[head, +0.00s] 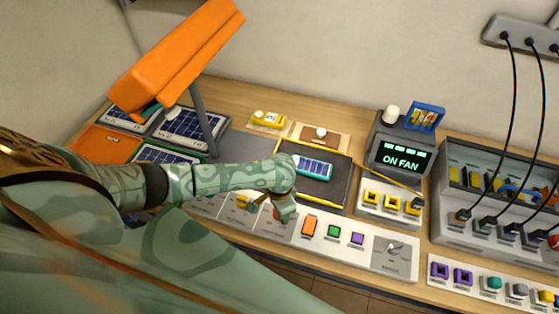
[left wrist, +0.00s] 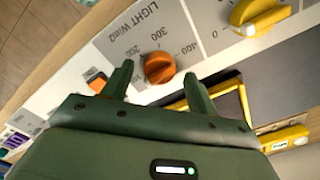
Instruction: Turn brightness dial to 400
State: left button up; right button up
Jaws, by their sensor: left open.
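The orange dial (left wrist: 159,68) sits on a light grey panel printed "LIGHT W/m2", with 200, 300 and 400 legible around it in the left wrist view. Its pointer is too unclear to read a setting. My left gripper (left wrist: 158,77) is open, with one finger on each side of the dial; I cannot tell whether they touch it. In the head view my left gripper (head: 272,208) is over the front control panel, and the dial is mostly hidden by it. My right gripper is not in view.
A yellow dial (left wrist: 262,17) is beside the orange one. An orange rocker (head: 310,226), green button (head: 334,231) and purple button (head: 357,238) lie to the right. A small solar panel (head: 312,167) lies behind. An orange lamp (head: 180,55) overhangs the left; a display (head: 402,158) reads "ON FAN".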

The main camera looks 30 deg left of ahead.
pick_arm(q)
jog(key=shift+f, duration=0.6)
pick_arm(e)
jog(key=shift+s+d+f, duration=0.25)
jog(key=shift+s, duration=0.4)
pick_arm(q)
jog(key=c, duration=1)
jog(key=shift+r, duration=0.1)
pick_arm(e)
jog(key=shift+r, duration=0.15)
